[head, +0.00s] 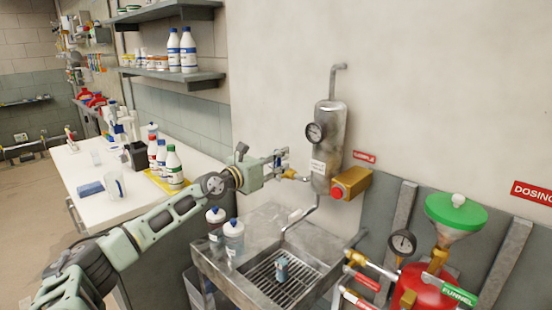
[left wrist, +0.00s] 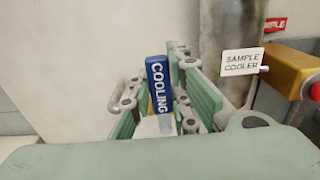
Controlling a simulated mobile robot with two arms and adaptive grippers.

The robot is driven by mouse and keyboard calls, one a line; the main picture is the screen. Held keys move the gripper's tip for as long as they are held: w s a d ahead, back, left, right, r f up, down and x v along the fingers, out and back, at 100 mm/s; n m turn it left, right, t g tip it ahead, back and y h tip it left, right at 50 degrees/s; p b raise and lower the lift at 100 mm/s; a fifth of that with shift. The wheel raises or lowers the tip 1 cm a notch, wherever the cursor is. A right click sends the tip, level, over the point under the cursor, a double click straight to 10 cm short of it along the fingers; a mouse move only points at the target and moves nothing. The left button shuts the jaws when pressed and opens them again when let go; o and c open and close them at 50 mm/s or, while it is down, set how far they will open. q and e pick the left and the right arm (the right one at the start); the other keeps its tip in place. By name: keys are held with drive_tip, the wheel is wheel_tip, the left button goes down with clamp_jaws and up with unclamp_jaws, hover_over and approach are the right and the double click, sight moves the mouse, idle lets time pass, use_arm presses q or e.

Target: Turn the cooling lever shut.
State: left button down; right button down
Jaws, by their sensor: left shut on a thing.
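The cooling lever (left wrist: 158,84) shows in the left wrist view as a blue handle with the white word COOLING. It stands close to upright there, between the fingers of my left gripper (left wrist: 165,100), which is shut on it. In the head view my left gripper (head: 278,164) is at the left side of the metal sample cooler (head: 330,130), by a brass fitting (head: 290,174). The fingers hide most of the lever there. My right gripper is in neither view.
A sink (head: 215,268) with a grate and a small blue-grey cup (head: 282,268) lies below. Two bottles (head: 233,240) stand on its left rim. A brass block with a red button (head: 337,193) sits right of the cooler. A red vessel with a green funnel (head: 455,215) is further right.

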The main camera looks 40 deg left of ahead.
use_arm(q)
drive_tip(key=shift+f, duration=0.15)
idle(0.3)
drive_tip(key=c, duration=1.6)
unclamp_jaws()
drive_tip(key=shift+s, duration=0.1)
drive_tip(key=shift+s+a, duration=0.1)
drive_tip(key=shift+s, duration=0.35)
drive_tip(key=shift+s+a, duration=0.15)
drive_tip(key=shift+s, duration=2.6)
drive_tip(key=shift+s+a, duration=0.15)
drive_tip(key=shift+s, duration=2.55)
